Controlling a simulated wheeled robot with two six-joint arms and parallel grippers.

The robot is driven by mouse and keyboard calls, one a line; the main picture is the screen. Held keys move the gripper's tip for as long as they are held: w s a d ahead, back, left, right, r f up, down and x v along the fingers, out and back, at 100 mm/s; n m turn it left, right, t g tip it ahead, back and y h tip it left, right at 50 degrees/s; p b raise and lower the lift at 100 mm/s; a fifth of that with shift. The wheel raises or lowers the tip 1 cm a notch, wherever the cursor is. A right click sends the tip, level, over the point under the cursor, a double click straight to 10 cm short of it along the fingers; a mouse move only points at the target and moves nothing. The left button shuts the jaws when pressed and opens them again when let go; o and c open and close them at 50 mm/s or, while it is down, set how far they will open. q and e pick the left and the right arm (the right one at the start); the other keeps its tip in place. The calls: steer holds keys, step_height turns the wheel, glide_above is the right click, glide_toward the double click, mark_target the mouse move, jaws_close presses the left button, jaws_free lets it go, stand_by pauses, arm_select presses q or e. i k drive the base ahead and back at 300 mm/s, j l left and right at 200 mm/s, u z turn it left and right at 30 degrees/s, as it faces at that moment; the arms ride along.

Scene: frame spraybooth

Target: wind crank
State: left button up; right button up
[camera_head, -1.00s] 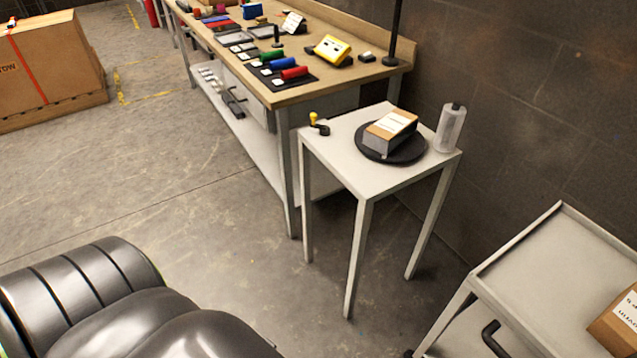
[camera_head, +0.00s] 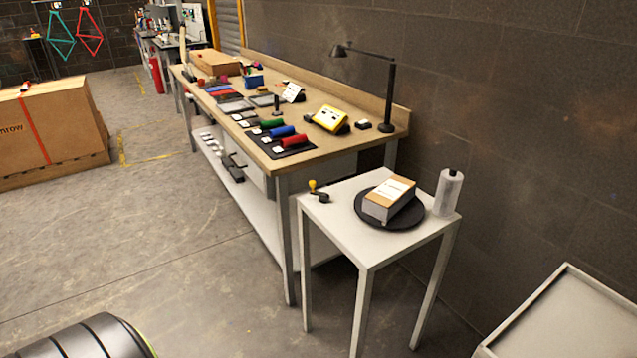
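A small crank with a yellow knob (camera_head: 313,186) and a black arm (camera_head: 321,197) sits at the left corner of the small white table (camera_head: 345,236). A black round turntable (camera_head: 408,218) is on the same table, with a brown and grey box (camera_head: 388,199) lying on it. My grippers are not in view; only a dark rounded part of mine shows at the bottom left.
A white bottle (camera_head: 447,193) stands behind the turntable at the right. A long wooden workbench (camera_head: 330,144) with coloured rolls, a yellow device (camera_head: 330,118) and a lamp (camera_head: 389,95) is beyond. A pale cart (camera_head: 570,325) is at the lower right.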

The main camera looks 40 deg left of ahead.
mark_target(324, 198)
steer(key=j+z, duration=0.5)
steer(key=j, duration=1.55)
